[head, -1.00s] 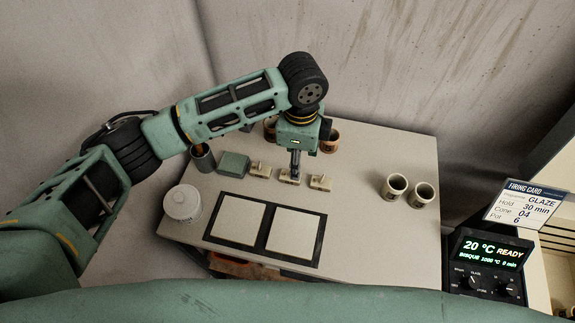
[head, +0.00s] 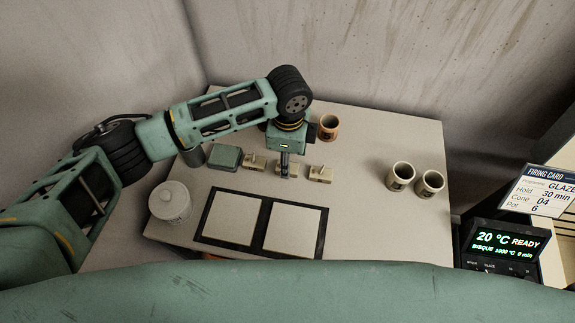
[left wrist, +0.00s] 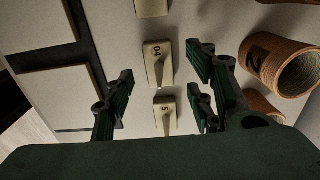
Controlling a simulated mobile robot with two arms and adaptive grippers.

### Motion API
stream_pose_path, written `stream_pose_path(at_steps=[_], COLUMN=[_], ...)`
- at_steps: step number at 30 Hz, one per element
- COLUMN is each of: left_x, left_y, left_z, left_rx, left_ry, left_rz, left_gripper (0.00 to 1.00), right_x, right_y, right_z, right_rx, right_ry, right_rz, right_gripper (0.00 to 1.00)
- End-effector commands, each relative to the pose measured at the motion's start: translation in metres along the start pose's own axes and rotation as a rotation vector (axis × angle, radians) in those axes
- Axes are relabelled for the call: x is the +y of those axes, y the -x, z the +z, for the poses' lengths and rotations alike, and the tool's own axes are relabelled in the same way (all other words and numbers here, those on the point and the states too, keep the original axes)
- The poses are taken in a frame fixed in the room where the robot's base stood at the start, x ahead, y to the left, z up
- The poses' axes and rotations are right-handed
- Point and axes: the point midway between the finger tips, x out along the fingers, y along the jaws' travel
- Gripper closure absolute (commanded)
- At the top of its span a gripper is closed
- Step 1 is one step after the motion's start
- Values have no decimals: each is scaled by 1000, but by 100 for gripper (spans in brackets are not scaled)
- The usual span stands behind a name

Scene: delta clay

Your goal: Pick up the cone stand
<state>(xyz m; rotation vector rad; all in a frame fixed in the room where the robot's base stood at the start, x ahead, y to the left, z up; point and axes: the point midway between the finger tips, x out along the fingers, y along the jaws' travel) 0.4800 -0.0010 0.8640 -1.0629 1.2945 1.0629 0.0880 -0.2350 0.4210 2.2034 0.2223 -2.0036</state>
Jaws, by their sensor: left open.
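Three small beige cone stands, each a block with an upright tab, stand in a row on the table. In the head view they are the left one (head: 254,162), the middle one (head: 287,170), partly hidden by my gripper, and the right one (head: 320,174). My left gripper (head: 284,172) is over the middle stand. In the left wrist view my gripper (left wrist: 158,85) is open, with the stand marked 04 (left wrist: 158,64) showing between its fingers, apart from them. Another numbered stand (left wrist: 165,116) and a third (left wrist: 151,8) lie on either side. My right gripper is not in view.
Two dark-framed pale tiles (head: 234,218) lie in front of the stands. A white lidded jar (head: 170,203) and a green block (head: 226,157) are left. A terracotta cup (head: 329,127) stands behind, two pale cups (head: 400,177) right. The firing card (head: 545,190) reads Cone 04.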

Motion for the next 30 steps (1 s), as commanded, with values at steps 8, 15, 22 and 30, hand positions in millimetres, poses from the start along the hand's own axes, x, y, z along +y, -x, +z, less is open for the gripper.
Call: stream_pose_path(at_steps=[8,15,22,30], left_x=[2,2,2,2], left_y=[-28,-29,-29,-29], left_z=[1,1,1,1], left_rx=[-1,0,0,0], left_ry=[1,0,0,1], left_rz=[-1,-1,-1,-1], left_gripper=[50,53,74,97], right_x=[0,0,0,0], right_y=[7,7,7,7], right_z=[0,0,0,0], right_rx=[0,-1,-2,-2], right_ry=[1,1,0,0], right_rz=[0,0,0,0], right_gripper=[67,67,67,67])
